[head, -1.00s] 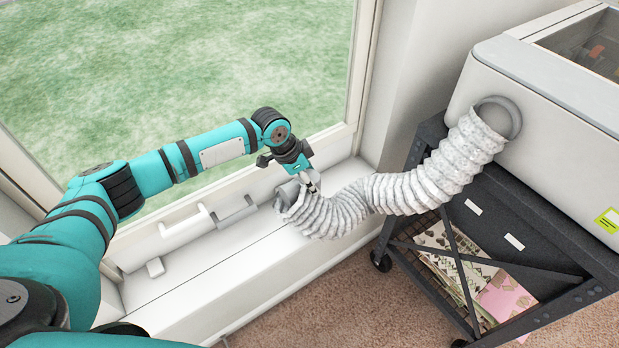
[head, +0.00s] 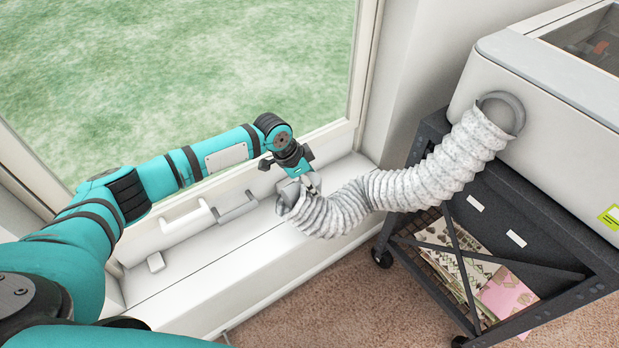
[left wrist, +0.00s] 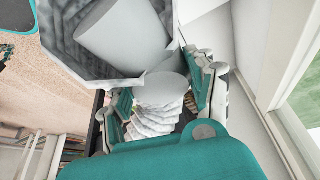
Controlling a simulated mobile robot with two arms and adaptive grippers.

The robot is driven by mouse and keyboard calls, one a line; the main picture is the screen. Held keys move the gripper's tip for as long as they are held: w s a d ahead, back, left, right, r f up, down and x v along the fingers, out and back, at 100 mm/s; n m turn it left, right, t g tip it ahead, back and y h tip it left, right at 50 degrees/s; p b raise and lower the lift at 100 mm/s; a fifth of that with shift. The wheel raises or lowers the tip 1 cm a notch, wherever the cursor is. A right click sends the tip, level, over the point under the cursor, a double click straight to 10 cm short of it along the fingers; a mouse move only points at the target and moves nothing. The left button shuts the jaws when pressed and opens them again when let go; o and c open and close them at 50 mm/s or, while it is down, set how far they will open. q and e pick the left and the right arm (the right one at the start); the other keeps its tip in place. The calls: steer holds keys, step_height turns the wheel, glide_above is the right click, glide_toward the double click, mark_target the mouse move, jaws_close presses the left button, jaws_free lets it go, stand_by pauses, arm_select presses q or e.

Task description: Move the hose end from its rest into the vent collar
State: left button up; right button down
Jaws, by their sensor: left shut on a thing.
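The white ribbed hose (head: 345,205) runs from the machine on the right to the window sill. Its end, with a smooth grey cuff (head: 287,191), faces left just above the sill. My left gripper (head: 312,182) is shut on the hose end. In the left wrist view the cuff (left wrist: 120,38) and hose end look large at the top, and my left gripper's fingers (left wrist: 160,97) show below with ribbed hose between them. I cannot tell which is the vent collar. My right gripper is out of view.
The window (head: 220,70) stands behind the sill (head: 200,275). A grey machine (head: 560,115) sits on a black wheeled cart (head: 530,215) at right, with papers on its lower shelf. The sill's front is clear.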

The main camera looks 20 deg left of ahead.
arm_select(q)
steer(key=shift+f+b, duration=0.75)
steer(key=shift+f, duration=0.9)
steer(key=shift+p, duration=0.3)
steer(key=shift+f, duration=0.6)
stand_by(0.5)
steer(key=shift+f, duration=0.35)
stand_by(0.9)
steer(key=shift+f+b, duration=0.35)
steer(key=shift+f, duration=0.35)
stand_by(0.6)
steer(key=shift+f, duration=0.25)
stand_by(0.4)
steer(key=shift+s+f, duration=0.2)
steer(key=shift+f, duration=0.05)
stand_by(0.7)
